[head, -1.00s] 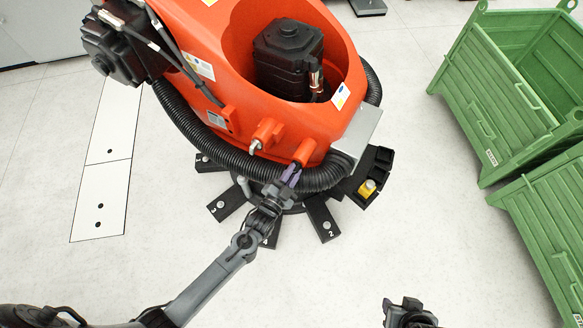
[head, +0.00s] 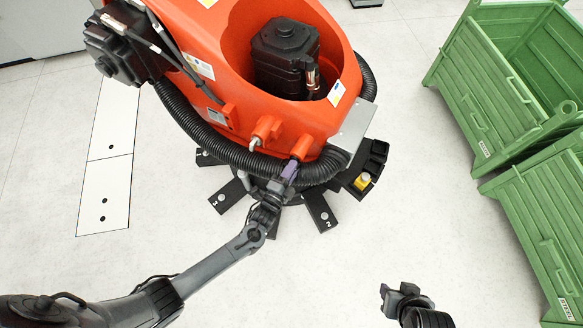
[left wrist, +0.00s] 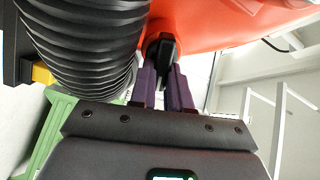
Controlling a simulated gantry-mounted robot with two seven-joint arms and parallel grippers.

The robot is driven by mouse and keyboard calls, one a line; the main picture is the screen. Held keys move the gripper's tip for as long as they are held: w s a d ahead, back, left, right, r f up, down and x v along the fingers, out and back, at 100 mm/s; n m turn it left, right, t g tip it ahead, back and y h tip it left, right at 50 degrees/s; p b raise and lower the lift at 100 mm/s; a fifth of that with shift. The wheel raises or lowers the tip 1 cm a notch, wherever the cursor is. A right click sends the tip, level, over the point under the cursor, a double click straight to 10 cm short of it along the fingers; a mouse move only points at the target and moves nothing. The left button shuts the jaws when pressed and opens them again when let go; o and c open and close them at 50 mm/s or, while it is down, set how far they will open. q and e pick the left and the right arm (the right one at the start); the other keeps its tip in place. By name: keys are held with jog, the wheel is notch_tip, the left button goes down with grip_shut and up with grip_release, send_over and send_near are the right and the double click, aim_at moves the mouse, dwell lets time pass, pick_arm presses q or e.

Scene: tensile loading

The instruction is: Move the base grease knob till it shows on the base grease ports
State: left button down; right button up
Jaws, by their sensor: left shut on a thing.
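The large orange machine (head: 205,85) stands on a black base with numbered feet. Two orange bosses stick out low on its front, one with a silver tip (head: 265,130) and one to its right (head: 302,147). My left gripper (head: 289,171) is at the right boss. In the left wrist view its purple fingers (left wrist: 163,80) are shut on a dark knob (left wrist: 160,46) against the orange body. The knob is mostly hidden between the fingers, and the head view does not show it. My right gripper (head: 402,292) is low on the right, away from the machine; its jaws are unclear.
A thick black corrugated hose (head: 215,145) runs close above and beside my left gripper, and it also fills the left of the wrist view (left wrist: 85,45). A yellow part (head: 362,182) sits on the base at right. Green crates (head: 490,105) stand farther right. The front floor is clear.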

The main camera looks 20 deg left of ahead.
dwell(0.3)
pick_arm(q)
jog(key=c, duration=1.1)
grip_release()
